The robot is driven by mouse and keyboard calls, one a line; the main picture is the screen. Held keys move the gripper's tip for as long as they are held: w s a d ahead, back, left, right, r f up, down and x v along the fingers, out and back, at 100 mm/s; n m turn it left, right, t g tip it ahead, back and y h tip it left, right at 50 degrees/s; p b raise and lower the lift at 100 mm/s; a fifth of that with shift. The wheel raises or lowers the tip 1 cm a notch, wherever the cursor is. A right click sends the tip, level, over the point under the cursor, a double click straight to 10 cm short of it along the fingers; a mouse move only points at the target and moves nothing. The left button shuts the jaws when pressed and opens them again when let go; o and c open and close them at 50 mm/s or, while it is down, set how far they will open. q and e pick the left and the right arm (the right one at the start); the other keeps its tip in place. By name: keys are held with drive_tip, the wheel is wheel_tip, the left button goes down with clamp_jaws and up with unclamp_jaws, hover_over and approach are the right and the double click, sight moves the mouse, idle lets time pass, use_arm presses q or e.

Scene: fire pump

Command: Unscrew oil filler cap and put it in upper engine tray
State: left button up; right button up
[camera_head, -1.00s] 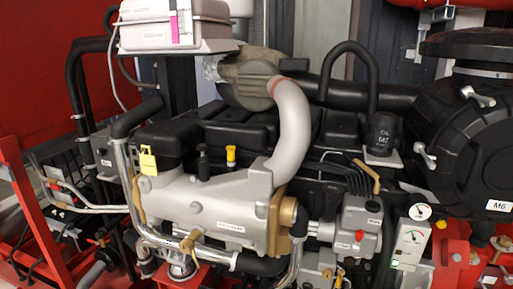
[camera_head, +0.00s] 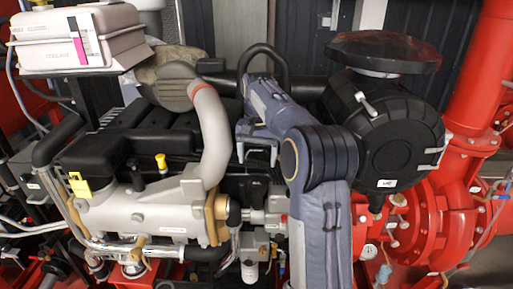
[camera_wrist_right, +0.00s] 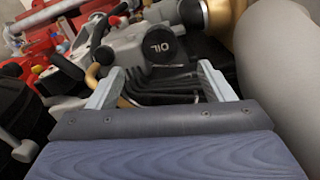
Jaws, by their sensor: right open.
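The black oil cap marked OIL (camera_wrist_right: 160,46) shows in the right wrist view, on a grey part of the engine. In the head view my right arm hides the spot where it stood. My right gripper (camera_head: 258,152) reaches over the engine with its fingers apart and pointing down. In the right wrist view the gripper (camera_wrist_right: 158,72) is open and empty; the cap appears beyond the fingertips, between them, and apart from them. I cannot make out an upper engine tray for certain. My left gripper is not in view.
A thick grey pipe (camera_head: 214,135) rises close left of my right gripper; it also fills the right side of the wrist view (camera_wrist_right: 282,75). A large black round housing (camera_head: 388,140) stands right of my arm. Red pipework (camera_head: 435,215) lies further right.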

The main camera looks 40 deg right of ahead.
sight(257, 183)
drive_tip(key=shift+w+f, duration=0.1)
drive_tip(key=shift+f, duration=4.5)
drive_tip(key=shift+f, duration=0.2)
drive_tip(key=shift+f, duration=0.65)
drive_tip(key=c, duration=1.4)
drive_tip(key=shift+o, duration=0.2)
